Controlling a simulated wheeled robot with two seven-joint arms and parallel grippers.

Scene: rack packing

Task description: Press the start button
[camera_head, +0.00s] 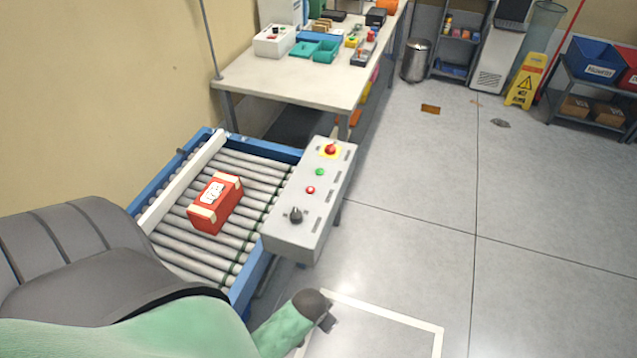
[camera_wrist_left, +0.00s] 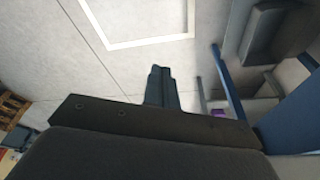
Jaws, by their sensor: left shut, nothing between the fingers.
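A grey control panel (camera_head: 276,240) stands along the right side of the roller conveyor. On its top are a green button (camera_head: 320,172), a red button (camera_head: 310,190), a red mushroom button (camera_head: 331,149) on a yellow base and a black knob (camera_head: 296,215). No label naming the start button is readable. My left gripper (camera_head: 329,321) is low in front of the panel, apart from it, over the floor. In the left wrist view its fingers (camera_wrist_left: 161,72) are together, with nothing between them. My right gripper is not in view.
A red box (camera_head: 215,204) with a white label lies on the conveyor rollers (camera_head: 190,262), which have blue side rails. A white-topped workbench (camera_head: 290,82) with trays and small items stands behind.

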